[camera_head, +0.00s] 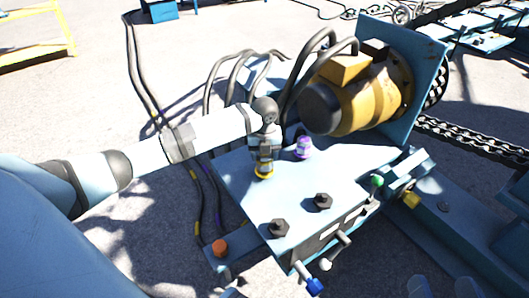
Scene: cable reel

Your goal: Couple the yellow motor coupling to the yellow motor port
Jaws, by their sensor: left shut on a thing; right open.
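My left gripper (264,152) comes in from the left. It is shut on a fitting with a yellow ring, which I take to be the yellow motor coupling (264,171). It is upright at the back left of the pale blue block's top. Its lower end is at the top surface; I cannot tell whether it touches or is seated. I cannot make out the yellow motor port apart from it; the port may be hidden beneath. A separate yellow part (411,199) shows at the block's right end. My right gripper is not in view.
A purple fitting (303,147) stands just right of the gripper. Two dark bolts (322,201) rise from the block's top (290,188). Blue (314,286), green (377,181) and orange (220,247) fittings line its edges. Black hoses (232,80) arch behind, beside the yellow motor (360,100).

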